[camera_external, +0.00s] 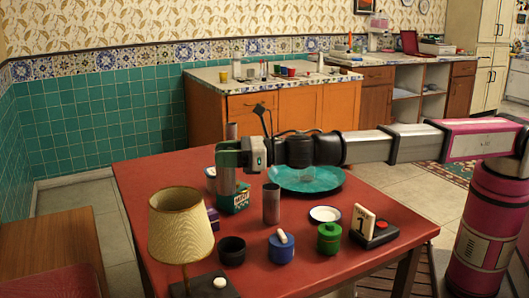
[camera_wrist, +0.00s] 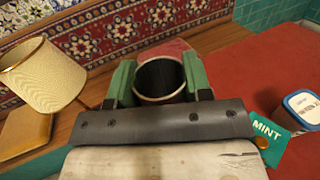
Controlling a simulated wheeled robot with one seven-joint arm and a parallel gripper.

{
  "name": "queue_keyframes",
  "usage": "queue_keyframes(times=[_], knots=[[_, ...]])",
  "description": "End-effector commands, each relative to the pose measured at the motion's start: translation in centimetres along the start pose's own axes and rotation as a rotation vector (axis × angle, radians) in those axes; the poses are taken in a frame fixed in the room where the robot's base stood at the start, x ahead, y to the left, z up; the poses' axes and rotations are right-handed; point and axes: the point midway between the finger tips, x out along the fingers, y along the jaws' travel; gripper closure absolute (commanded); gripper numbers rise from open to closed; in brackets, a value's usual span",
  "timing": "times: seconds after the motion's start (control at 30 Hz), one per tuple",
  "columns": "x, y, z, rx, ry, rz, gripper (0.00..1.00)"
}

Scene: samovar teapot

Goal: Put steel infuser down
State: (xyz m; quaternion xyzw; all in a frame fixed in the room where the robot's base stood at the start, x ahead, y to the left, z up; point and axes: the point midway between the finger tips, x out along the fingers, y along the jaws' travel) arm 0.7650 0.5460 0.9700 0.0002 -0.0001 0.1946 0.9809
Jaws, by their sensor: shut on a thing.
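My gripper (camera_external: 229,160) is over the far left part of the red table (camera_external: 150,180). Its green fingers are shut on a grey steel cylinder, the steel infuser (camera_external: 226,184), held upright beside the green mint box (camera_external: 240,203). In the wrist view my gripper (camera_wrist: 160,85) has one finger on each side of the infuser (camera_wrist: 160,77), and its dark open top faces the camera. Whether its bottom touches the table cannot be told. A second steel cylinder (camera_external: 271,204) stands upright on the table, right of the held one.
A lamp (camera_external: 180,225) stands at the front left. A black bowl (camera_external: 232,250), blue jar (camera_external: 281,248), green jar (camera_external: 328,238), white saucer (camera_external: 325,214) and calendar card (camera_external: 363,221) are in front. A teal plate (camera_external: 306,180) lies behind right. Bare red table shows at the left.

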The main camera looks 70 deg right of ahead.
Motion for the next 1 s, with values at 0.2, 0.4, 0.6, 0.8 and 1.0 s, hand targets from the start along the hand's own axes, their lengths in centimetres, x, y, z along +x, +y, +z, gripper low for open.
queue_keyframes(times=[0.2,0.4,0.6,0.8,1.0], knots=[[-2.6,2.9,2.3,0.0,0.0,0.001,0.95],[-3.5,4.2,3.3,0.0,0.0,0.0,0.95],[-2.4,5.0,3.6,0.0,0.001,0.0,0.95],[-0.5,5.0,3.3,-0.001,0.001,0.0,0.95],[2.0,2.2,1.1,-0.003,0.002,-0.001,0.95]])
